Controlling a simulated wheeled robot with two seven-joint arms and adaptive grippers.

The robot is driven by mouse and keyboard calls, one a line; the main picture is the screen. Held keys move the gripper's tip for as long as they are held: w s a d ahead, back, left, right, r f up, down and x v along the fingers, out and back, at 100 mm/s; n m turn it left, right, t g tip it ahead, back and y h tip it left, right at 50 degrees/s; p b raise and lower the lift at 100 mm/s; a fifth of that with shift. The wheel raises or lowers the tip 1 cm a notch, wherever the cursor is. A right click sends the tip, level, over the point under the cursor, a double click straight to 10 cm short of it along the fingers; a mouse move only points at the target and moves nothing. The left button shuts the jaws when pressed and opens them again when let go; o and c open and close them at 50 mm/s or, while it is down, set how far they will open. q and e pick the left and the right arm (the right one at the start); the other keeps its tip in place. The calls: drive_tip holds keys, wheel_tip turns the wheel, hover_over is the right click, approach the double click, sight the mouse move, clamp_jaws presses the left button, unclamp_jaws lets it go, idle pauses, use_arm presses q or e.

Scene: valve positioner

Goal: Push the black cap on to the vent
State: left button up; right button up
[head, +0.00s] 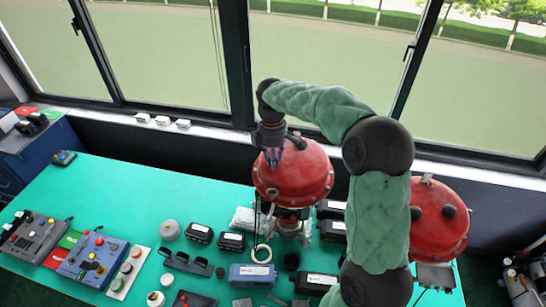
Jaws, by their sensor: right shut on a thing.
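My right gripper (272,157) points down at the left side of the nearer red domed actuator (306,178), overlapping it in the head view. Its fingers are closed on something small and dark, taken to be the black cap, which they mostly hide. The vent cannot be made out at this size, and I cannot tell whether the cap touches it. The actuator stands upright on a metal stem and body (291,224) on the green table. My left gripper is out of view.
A second red actuator (438,222) stands at the right behind my right arm. Control boxes (93,258) sit left.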

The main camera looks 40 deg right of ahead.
drive_tip(key=shift+f, duration=0.15)
drive_tip(key=o, duration=0.8)
drive_tip(key=shift+o, duration=0.2)
wheel_tip(320, 180, up, 12)
drive_tip(key=shift+w, duration=0.1)
